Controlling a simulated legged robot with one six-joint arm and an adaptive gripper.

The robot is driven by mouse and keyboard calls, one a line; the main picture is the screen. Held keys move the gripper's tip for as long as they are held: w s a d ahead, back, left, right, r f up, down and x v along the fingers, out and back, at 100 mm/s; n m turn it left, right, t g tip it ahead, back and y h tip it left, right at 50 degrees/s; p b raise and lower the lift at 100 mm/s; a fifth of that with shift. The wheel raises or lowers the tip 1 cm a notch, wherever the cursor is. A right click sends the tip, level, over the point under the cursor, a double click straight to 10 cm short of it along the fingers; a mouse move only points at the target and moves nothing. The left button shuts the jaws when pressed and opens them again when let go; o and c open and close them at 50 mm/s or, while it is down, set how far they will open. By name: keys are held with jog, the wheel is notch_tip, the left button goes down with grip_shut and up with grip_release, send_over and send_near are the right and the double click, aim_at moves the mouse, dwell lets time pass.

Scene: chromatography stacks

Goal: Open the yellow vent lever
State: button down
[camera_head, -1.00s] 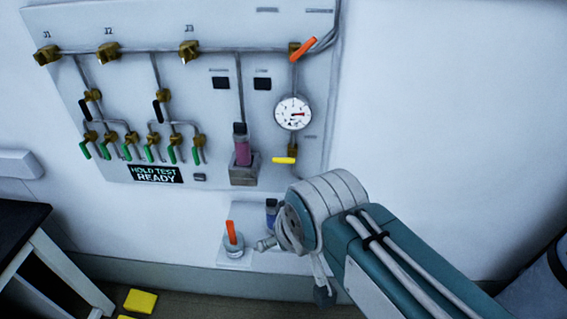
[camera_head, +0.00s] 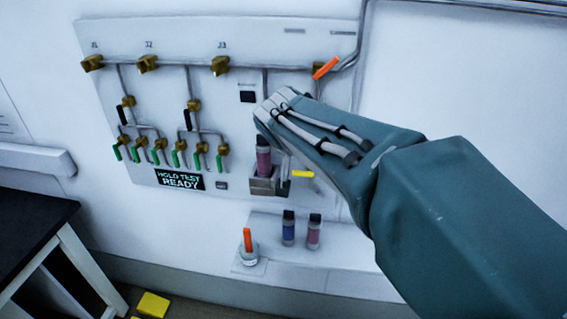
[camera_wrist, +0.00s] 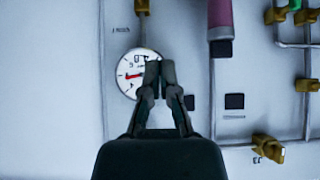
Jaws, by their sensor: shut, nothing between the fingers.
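The yellow vent lever (camera_head: 303,173) sits low on the right of the wall panel, roughly horizontal, just right of the pink column's holder. My forearm hides the gauge above it in the head view. In the wrist view, which shows the panel upside down, my gripper (camera_wrist: 160,70) is shut and empty. Its fingertips overlap the right edge of the round gauge (camera_wrist: 128,75). A brass valve body (camera_wrist: 142,6) shows at the top edge; the yellow handle is out of that view. I cannot tell the fingers' distance from the panel.
The pink column (camera_head: 263,157) stands in its grey holder (camera_head: 264,187) close left of the lever. An orange lever (camera_head: 326,68) is higher up. Below, a shelf (camera_head: 335,267) carries two capped vials and an orange-handled piece (camera_head: 248,241). A dark table (camera_head: 32,225) stands left.

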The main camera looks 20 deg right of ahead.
jog(key=shift+w+d, duration=0.1)
jog(key=shift+w, duration=0.2)
jog(key=s+a+f+x, duration=0.1)
jog(key=x, duration=1.2)
jog(key=shift+s+f, duration=0.25)
jog(key=shift+f, duration=0.05)
